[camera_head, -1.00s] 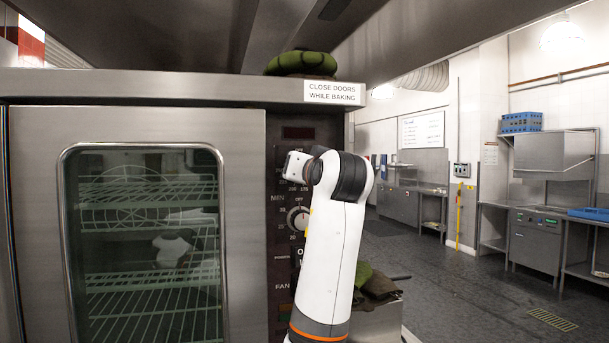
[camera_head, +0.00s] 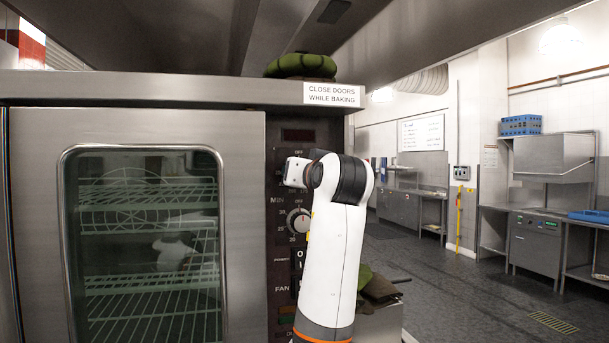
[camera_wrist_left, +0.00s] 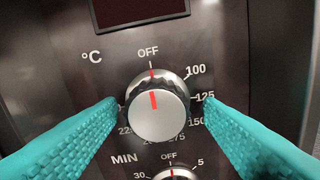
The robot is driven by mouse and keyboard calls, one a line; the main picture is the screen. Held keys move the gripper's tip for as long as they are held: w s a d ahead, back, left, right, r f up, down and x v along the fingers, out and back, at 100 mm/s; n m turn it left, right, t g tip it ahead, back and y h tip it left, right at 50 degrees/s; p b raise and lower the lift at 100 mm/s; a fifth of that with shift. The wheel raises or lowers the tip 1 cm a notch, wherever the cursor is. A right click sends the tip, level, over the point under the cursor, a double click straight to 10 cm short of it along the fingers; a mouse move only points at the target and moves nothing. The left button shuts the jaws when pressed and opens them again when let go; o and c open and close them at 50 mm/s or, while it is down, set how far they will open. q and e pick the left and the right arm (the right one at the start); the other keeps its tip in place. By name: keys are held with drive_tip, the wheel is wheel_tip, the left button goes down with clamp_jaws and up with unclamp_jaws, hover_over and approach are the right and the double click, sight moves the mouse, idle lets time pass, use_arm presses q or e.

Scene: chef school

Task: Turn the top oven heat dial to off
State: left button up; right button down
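The top heat dial (camera_wrist_left: 158,112) is a round silver knob on the oven's dark control panel, marked °C. Its red line points up at the OFF label (camera_wrist_left: 148,51). My left gripper (camera_wrist_left: 160,104) is open, with one teal finger on each side of the dial. Its fingertips are close to the knob's sides; I cannot tell whether they touch. In the head view my left wrist (camera_head: 297,172) covers the top dial. My right gripper is in neither view.
The minute dial (camera_wrist_left: 172,174) sits just below and also shows in the head view (camera_head: 299,220). The oven's glass door (camera_head: 140,240) is closed on the left. A metal hood hangs overhead. Open floor (camera_head: 450,285) lies to the right.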

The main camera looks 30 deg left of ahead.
use_arm(q)
drive_tip(key=shift+r, duration=0.1)
drive_tip(key=b+v, duration=0.4)
drive_tip(key=v, duration=0.8)
